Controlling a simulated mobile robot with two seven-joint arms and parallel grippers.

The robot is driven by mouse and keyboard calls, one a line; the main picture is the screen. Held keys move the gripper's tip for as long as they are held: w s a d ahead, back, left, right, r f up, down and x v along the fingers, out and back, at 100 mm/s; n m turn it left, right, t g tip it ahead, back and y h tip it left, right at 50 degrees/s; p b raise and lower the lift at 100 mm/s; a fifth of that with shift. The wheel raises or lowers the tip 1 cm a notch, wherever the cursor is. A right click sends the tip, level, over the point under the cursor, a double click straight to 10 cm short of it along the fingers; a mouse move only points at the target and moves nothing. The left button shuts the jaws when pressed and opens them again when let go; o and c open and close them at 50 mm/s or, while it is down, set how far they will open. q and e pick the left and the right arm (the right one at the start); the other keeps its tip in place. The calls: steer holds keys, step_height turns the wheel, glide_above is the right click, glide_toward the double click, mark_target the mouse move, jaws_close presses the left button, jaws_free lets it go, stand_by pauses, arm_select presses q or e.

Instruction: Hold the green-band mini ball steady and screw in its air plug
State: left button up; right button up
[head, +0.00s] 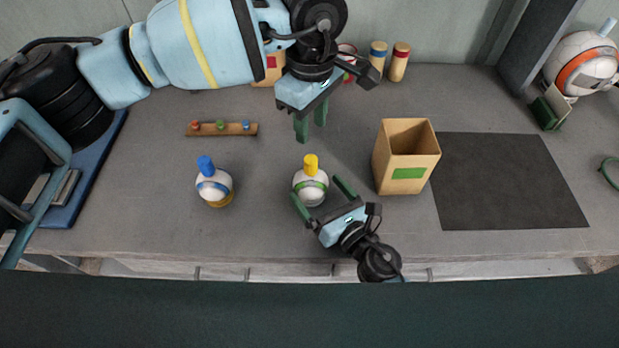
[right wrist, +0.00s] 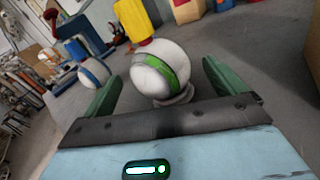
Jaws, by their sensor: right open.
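The green-band mini ball (head: 310,188) is white and stands on the table, with a yellow air plug (head: 311,165) upright on its top. In the right wrist view the ball (right wrist: 165,66) sits just ahead of and between the green fingers, with the yellow plug (right wrist: 133,18) above it. My right gripper (head: 322,198) is open, its fingers at either side of the ball's near side, with gaps visible. My left gripper (head: 311,122) is above and behind the ball, pointing down, its fingers apart with nothing between them. How deep the plug sits cannot be told.
A blue-band ball with a blue plug (head: 214,187) stands to the left. A wooden box with a green label (head: 407,160) stands close on the right, beside a dark mat (head: 510,180). A wooden rack with coloured pegs (head: 221,129) lies behind. An orange-band ball (head: 582,63) is far right.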

mark_target(309, 180)
steer(key=shift+x, duration=2.25)
steer(key=shift+c, duration=0.3)
